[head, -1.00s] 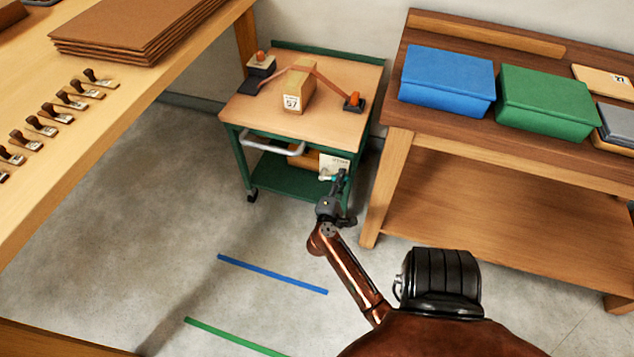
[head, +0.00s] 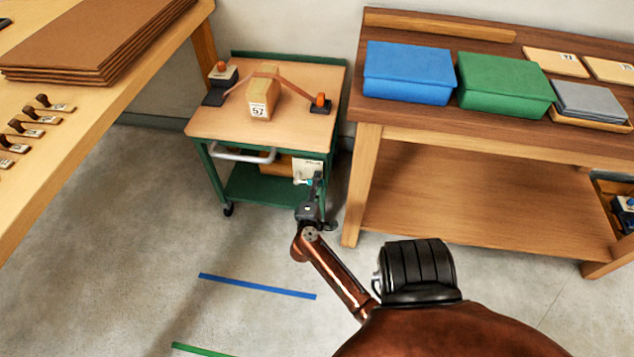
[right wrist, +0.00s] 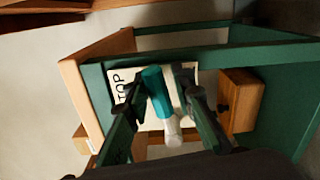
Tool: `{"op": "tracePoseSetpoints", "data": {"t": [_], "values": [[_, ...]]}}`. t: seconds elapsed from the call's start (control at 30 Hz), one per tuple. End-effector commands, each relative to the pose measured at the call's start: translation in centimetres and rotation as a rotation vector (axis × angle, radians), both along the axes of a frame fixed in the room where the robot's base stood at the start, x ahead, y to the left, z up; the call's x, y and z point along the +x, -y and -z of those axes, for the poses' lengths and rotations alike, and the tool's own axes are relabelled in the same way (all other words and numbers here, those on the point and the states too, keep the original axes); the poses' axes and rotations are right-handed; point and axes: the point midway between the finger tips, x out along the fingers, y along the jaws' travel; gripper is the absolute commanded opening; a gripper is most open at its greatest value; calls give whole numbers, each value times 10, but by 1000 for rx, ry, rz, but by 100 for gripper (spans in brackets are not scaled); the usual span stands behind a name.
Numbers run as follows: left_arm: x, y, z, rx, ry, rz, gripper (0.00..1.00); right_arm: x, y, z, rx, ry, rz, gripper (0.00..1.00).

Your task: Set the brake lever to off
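The green-framed cart (head: 268,118) stands between the two benches. The brake lever, teal and white with a rounded pale end, shows between my right fingers in the right wrist view (right wrist: 157,90). In the head view only a small teal bit of it shows beside my right gripper (head: 315,186). The fingers (right wrist: 163,92) lie close on both sides of the lever. Whether they press on it is unclear. My left gripper is out of view.
On the cart top a strap (head: 290,87) crosses a box marked 57 (head: 257,103). The cart's grey handle (head: 240,155) faces front. The right bench leg (head: 362,185) stands close to my right gripper.

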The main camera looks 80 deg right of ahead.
Motion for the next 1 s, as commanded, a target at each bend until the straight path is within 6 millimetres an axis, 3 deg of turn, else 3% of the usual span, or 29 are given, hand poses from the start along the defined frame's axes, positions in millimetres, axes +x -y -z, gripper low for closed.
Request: {"op": "tracePoseSetpoints", "data": {"t": [0.1,0.47,1.0], "values": [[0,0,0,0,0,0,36,1,0,-1,-1,0,-2,32],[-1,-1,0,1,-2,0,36,2,0,-7,-2,2,-4,33],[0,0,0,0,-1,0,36,2,0,-93,-4,2,-4,33]]}}
